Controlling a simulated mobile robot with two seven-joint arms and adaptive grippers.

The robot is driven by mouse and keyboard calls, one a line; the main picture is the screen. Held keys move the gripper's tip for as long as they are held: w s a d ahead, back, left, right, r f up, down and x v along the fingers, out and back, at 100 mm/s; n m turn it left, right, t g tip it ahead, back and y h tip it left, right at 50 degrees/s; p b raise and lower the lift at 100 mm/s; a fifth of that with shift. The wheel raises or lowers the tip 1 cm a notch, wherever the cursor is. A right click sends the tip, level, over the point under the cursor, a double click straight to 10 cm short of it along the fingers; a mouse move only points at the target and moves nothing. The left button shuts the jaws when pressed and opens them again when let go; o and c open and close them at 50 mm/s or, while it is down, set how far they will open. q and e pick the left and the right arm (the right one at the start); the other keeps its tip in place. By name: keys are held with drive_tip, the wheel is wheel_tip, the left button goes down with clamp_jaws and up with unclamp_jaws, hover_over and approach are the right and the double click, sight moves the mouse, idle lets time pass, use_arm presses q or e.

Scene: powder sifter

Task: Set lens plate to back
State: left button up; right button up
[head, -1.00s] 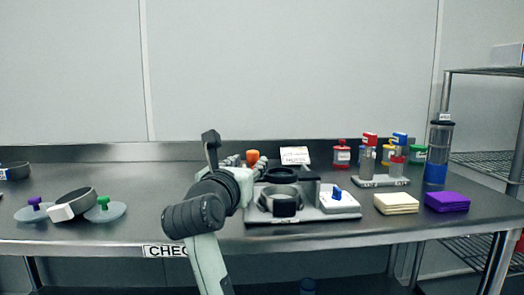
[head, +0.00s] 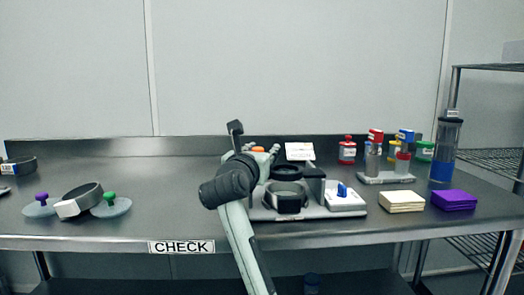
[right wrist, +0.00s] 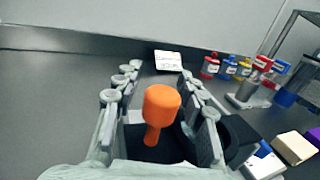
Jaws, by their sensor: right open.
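An orange knob (right wrist: 161,108) on a short stem stands between the spread fingers of my right gripper (right wrist: 162,90), with a gap on each side. In the head view the knob (head: 258,149) shows only its top behind my right gripper (head: 270,153). Round discs with a purple knob (head: 42,197) and a green knob (head: 109,197) lie at the left of the table. I cannot tell which piece is the lens plate. The sifter device (head: 290,213) with dark rings stands just right of my arm. My left gripper is not in view.
A dark ring with a white block (head: 72,208) sits between the discs. A blue switch (head: 342,190) is on the device's white panel. Cream pads (head: 401,203), purple pads (head: 454,201) and bottles stand at the right. The table's middle left is clear.

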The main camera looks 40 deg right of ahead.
drive_tip(key=shift+c, duration=0.3)
clamp_jaws()
drive_tip(key=shift+w, duration=0.1)
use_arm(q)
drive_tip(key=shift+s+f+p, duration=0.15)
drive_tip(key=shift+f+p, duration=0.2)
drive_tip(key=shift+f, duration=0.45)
use_arm(e)
drive_tip(key=w+d, duration=0.5)
drive_tip(key=w, duration=0.4)
drive_tip(key=shift+d, duration=0.3)
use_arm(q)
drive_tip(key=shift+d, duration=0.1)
use_arm(e)
drive_tip(key=shift+r, duration=0.1)
